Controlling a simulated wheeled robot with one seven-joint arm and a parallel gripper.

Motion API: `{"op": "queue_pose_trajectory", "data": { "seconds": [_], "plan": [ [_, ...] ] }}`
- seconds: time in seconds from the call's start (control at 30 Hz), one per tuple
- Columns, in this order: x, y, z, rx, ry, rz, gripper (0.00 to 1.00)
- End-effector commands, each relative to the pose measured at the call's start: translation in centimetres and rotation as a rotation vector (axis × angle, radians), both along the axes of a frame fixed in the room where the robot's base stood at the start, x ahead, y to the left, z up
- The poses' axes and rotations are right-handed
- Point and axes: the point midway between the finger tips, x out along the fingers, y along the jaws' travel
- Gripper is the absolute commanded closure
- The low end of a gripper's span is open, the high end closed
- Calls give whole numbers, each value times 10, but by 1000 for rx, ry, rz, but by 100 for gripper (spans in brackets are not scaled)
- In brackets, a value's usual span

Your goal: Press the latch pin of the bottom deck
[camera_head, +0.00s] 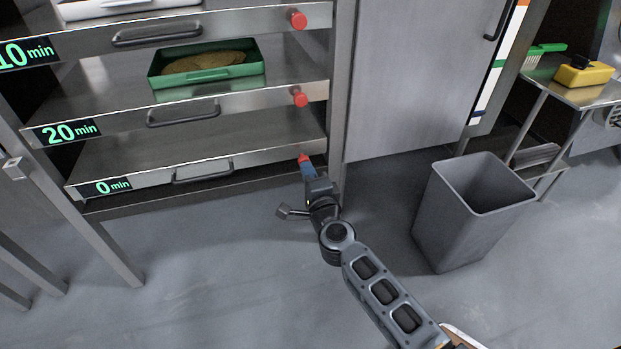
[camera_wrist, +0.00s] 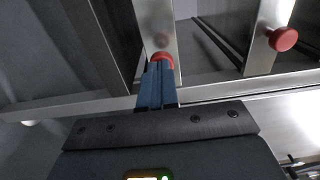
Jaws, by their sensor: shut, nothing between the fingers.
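The bottom deck (camera_head: 215,160) is the lowest shelf of the rack and its label reads "0 min". Its red latch pin (camera_head: 303,158) is at the right end of the front edge, and it also shows in the wrist view (camera_wrist: 162,57). My gripper (camera_head: 306,170) is shut and empty, with its blue fingertips right at the pin. In the wrist view the fingertips (camera_wrist: 158,72) overlap the pin's lower part, and I cannot tell whether they press on it.
The middle deck, labelled "20 min", holds a green tray (camera_head: 208,76) and has its own red pin (camera_head: 299,97). The top deck's pin (camera_head: 297,19) is above. A grey bin (camera_head: 468,210) stands to the right. The floor in front of the rack is clear.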

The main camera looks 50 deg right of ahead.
Motion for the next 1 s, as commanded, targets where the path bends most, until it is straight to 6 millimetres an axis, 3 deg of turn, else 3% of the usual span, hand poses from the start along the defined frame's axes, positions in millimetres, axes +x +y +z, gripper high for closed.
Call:
{"op": "queue_pose_trajectory", "data": {
  "seconds": [0.27, 0.57, 1.0],
  "plan": [
    [0, -1, 0, 0, 0, 0, 100],
    [20, -14, 1, 0, 0, 0, 100],
    [21, -15, 2, -1, -3, 0, 100]
  ]
}}
